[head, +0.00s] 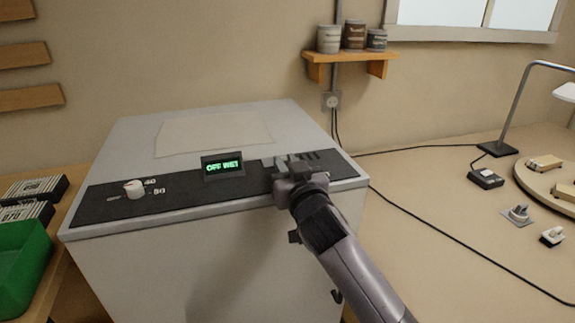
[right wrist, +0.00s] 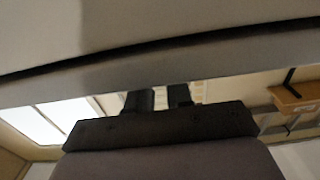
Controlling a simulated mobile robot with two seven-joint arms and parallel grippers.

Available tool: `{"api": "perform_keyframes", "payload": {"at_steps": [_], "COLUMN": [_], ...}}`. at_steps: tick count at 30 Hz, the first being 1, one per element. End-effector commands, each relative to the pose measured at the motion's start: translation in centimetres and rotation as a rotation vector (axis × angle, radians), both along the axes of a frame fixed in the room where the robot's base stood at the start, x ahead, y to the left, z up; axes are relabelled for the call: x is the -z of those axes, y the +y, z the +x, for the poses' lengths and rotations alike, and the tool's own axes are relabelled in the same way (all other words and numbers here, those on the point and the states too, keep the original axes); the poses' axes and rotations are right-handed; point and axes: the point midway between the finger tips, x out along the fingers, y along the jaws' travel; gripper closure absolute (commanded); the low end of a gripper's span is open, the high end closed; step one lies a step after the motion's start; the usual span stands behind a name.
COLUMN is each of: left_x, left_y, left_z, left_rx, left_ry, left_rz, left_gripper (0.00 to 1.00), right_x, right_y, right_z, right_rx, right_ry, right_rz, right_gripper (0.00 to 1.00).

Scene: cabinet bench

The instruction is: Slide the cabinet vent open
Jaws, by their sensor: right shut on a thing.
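The cabinet (head: 160,270) is a grey box with a dark control strip along its top front edge. The vent (head: 322,155) is at the strip's right end, with several dark slots showing right of my gripper. A grey piece of the vent (head: 268,163) shows just left of the fingers. My right gripper (head: 292,164) is down at the vent, shut on its slider; the fingers hide the gripped part. In the right wrist view, the two dark fingertips (right wrist: 159,98) are close together and what lies between them is unclear. My left gripper is out of view.
The strip also has a white knob (head: 134,188) and a green-lit display (head: 222,166). A shelf (head: 350,57) with cans hangs behind. A green bin (head: 22,262) stands at left. The bench at right holds a lamp (head: 497,149), small parts and a cable.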

Motion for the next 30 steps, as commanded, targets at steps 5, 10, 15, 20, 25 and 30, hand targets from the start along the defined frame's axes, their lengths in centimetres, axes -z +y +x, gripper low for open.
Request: {"api": "perform_keyframes", "payload": {"at_steps": [5, 10, 15, 20, 25, 30], "left_x": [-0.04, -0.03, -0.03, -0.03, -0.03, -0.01], "left_y": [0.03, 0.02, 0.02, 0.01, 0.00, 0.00], "left_z": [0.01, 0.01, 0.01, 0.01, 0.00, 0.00], "left_rx": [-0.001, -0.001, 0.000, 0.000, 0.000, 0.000], "left_ry": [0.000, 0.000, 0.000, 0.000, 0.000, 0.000], "left_rz": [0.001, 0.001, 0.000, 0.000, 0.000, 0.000], "left_gripper": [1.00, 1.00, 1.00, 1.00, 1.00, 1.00], "right_x": [-0.01, -0.01, 0.00, 0.00, 0.00, 0.08], "right_y": [0.06, 0.17, 0.27, 0.21, 0.09, -0.11], "right_z": [-0.02, -0.08, -0.12, -0.10, -0.04, -0.46], "right_rx": [-0.001, -0.003, -0.006, -0.004, -0.002, -0.001], "right_ry": [0.000, 0.000, 0.000, 0.001, 0.000, 0.001], "right_rz": [0.000, 0.001, 0.002, 0.002, 0.001, 0.001], "right_gripper": [1.00, 1.00, 1.00, 0.53, 0.53, 0.53]}}
